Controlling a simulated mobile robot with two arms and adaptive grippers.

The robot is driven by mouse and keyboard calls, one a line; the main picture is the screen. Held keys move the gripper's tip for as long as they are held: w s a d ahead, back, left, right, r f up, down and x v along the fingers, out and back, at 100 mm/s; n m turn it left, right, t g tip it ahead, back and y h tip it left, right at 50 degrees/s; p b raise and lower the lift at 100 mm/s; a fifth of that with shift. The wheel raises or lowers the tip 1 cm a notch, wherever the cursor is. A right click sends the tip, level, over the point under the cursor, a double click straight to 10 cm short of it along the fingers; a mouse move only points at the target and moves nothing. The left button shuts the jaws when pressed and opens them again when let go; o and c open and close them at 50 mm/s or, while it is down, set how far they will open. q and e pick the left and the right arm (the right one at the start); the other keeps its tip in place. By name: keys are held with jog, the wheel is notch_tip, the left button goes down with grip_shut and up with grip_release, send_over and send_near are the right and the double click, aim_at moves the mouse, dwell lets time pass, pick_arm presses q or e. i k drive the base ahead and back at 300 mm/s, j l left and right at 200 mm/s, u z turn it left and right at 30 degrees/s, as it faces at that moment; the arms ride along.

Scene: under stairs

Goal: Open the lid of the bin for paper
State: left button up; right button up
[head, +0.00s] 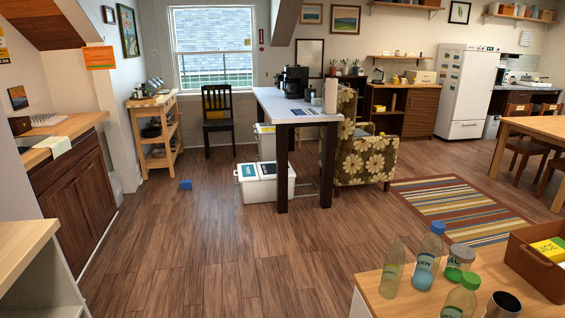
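A white bin (262,192) stands on the floor at the left side of the white-topped table (320,110), near the middle of the view. Its lids look shut. A blue label (249,171) is on the left lid, and a darker patch shows on the right part; the words are too small to read. A second, greyish bin (264,143) with a label stands behind it, partly hidden. I cannot tell which one is for paper. Neither of my grippers is in view.
A wooden counter with bottles (422,262) and a brown box (540,262) is close at the lower right. A cabinet (75,190) lines the left. A small blue object (185,185) lies on the floor left of the bins. The wooden floor between is open.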

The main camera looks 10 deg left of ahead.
aim_at(246, 172)
jog(key=i+j+u, duration=0.3)
jog(key=i, duration=0.3)
jog(key=i+j+u, duration=0.35)
jog(key=i, duration=0.25)
jog(key=i+u, duration=0.3)
jog(key=i, duration=0.3)
jog(key=i+z, duration=0.1)
jog(key=i, duration=0.6)
jog(key=i+j+z, duration=0.15)
jog(key=i, duration=0.5)
jog(key=i+j+z, duration=0.1)
jog(key=i, duration=0.6)
jog(key=i+j+z, duration=0.5)
jog(key=i, duration=0.2)
jog(key=i+l, duration=0.05)
jog(key=l, duration=0.05)
